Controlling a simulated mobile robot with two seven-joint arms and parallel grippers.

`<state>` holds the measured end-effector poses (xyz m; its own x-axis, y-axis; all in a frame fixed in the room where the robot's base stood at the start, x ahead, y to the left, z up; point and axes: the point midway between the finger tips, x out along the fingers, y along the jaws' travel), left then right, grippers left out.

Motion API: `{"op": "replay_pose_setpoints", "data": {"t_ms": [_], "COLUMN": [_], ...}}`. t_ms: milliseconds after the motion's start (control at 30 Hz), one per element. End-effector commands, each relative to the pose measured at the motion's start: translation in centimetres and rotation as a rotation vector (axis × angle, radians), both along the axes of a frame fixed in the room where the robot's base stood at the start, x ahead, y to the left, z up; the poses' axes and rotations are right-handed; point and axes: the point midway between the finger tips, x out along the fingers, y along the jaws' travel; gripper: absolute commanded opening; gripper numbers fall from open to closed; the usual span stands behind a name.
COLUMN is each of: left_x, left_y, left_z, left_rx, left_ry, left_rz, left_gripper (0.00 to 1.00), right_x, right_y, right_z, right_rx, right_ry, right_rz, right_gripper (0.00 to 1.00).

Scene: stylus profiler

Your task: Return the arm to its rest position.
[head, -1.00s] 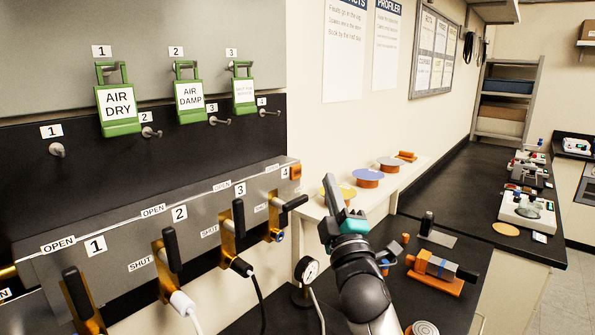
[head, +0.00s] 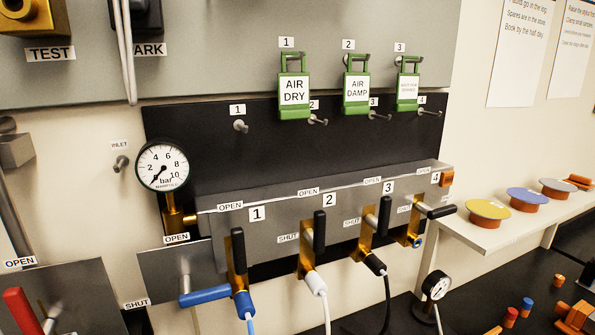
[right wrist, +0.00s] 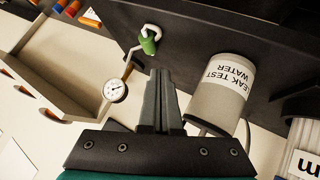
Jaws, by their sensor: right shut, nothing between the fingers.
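My right gripper (right wrist: 160,74) shows in the right wrist view with its two dark fingers together and nothing between them. It is clear of the grey cylinder labelled leak test water (right wrist: 222,88) to its right and the small round gauge (right wrist: 115,90) to its left. The right arm does not show in the head view. My left gripper is in neither view.
A valve manifold (head: 285,230) with several black handles fills the middle of the head view. Green tags (head: 294,88) hang above it, and a large gauge (head: 163,165) stands left. A shelf (head: 500,238) with coloured discs is at right.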

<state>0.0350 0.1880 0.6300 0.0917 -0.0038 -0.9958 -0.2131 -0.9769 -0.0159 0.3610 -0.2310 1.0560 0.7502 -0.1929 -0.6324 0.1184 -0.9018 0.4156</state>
Motion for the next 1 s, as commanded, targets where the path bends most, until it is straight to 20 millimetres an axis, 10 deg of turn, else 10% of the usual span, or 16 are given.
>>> {"op": "replay_pose_setpoints", "data": {"t_ms": [400,1000], "left_x": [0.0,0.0], "left_y": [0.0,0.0], "left_z": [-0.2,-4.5], "left_rx": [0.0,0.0], "left_ry": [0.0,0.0], "left_rz": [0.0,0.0], "left_gripper": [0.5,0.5], "right_x": [-15.6,-15.4], "right_y": [7.2,7.3], "right_z": [-7.4,-28.5], "right_rx": [0.32,0.301], "right_ry": [0.553,0.623], "right_rz": [-0.082,-0.082], "right_gripper": [0.0,0.0]}}
